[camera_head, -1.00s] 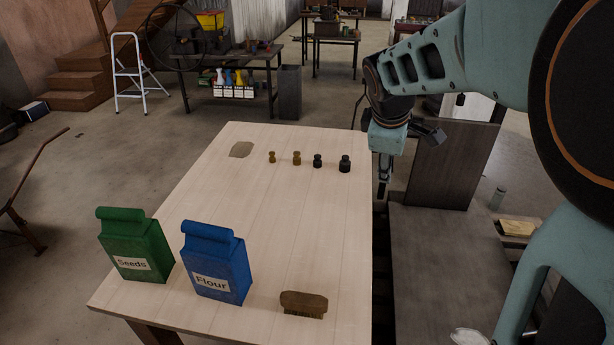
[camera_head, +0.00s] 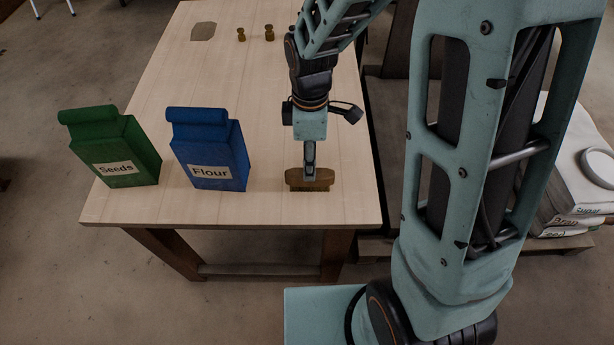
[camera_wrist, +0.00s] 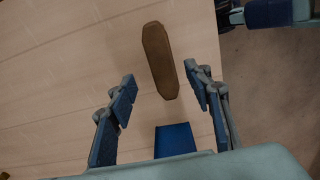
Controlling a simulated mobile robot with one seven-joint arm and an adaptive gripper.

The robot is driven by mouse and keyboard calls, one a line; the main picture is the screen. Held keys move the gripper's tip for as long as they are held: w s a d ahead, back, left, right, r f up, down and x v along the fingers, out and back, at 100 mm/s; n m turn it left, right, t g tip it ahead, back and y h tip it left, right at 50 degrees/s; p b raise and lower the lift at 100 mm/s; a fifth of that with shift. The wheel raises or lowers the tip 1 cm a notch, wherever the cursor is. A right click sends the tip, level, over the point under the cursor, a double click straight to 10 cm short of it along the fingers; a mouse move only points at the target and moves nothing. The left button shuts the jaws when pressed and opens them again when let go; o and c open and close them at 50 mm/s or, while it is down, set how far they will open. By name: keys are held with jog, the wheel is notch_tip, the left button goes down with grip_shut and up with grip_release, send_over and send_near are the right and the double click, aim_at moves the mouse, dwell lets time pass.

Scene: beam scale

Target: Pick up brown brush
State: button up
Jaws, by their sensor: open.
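The brown brush (camera_head: 310,181) stands on the light wooden table near its front right corner, bristles down. In the wrist view the brush (camera_wrist: 159,60) shows from above as a long brown shape, a little beyond the fingertips and between their lines. My gripper (camera_head: 309,168) points down at the brush from above in the head view, and seems just over or behind its top; the exact gap cannot be told. In the wrist view the fingers of my gripper (camera_wrist: 162,86) are spread wide with nothing between them.
A blue flour bag (camera_head: 210,150) stands left of the brush, and a green seeds bag (camera_head: 112,148) farther left. Small brass weights (camera_head: 269,33) stand at the back of the table (camera_head: 250,80). Stacked sacks (camera_head: 575,200) lie to the right, off the table.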

jog(key=f, duration=0.8)
jog(key=shift+s, duration=0.2)
jog(key=shift+c, duration=0.2)
grip_shut()
